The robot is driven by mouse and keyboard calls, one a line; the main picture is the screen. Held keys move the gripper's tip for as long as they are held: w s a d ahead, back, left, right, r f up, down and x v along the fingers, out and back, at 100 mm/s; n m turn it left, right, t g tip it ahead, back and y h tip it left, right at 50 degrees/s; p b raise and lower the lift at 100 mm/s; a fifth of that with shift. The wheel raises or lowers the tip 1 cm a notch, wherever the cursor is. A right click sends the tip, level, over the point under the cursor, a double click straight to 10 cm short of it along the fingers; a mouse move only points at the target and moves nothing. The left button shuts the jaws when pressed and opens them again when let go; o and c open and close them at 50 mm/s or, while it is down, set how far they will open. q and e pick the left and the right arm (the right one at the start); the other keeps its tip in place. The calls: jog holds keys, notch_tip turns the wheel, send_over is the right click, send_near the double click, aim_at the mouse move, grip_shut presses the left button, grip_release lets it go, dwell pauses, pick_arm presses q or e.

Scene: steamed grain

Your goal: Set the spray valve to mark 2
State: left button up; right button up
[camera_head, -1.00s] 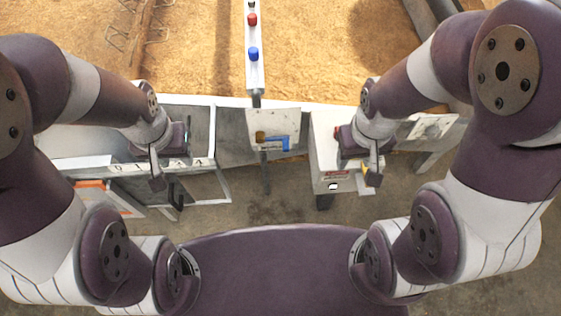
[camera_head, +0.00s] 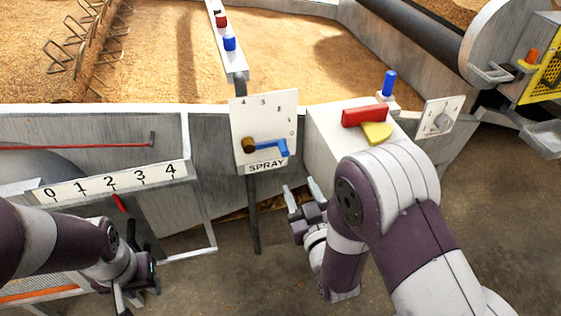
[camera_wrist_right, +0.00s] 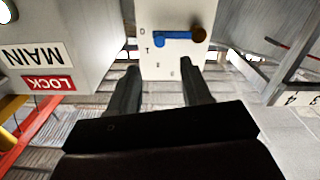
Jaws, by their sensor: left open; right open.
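The spray valve is a white plate (camera_head: 265,110) on a post, marked 0 to 4 and labelled SPRAY. Its blue lever (camera_head: 270,147) runs right from a brass pivot (camera_head: 249,145), its bent end just below the 0 mark. My right gripper (camera_head: 302,189) is open and empty, below and right of the plate, apart from the lever. In the right wrist view the plate (camera_wrist_right: 160,60) appears upside down, with the blue lever (camera_wrist_right: 173,37) beyond the open fingers (camera_wrist_right: 160,80). My left gripper (camera_head: 128,303) is open at the lower left, partly cut off by the frame's bottom edge.
A box with a red and yellow handle (camera_head: 365,115) stands right of the plate; its side reads MAIN and LOCK (camera_wrist_right: 45,83) in the wrist view. A scale (camera_head: 110,183) marked 0 to 4 is at left. A grain bed (camera_head: 290,65) lies behind the metal wall.

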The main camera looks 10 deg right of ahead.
aim_at(286, 154)
jog(key=w+b, duration=0.4)
jog(key=w, duration=0.8)
jog(key=shift+a, duration=0.15)
jog(key=shift+w, duration=0.3)
grip_shut()
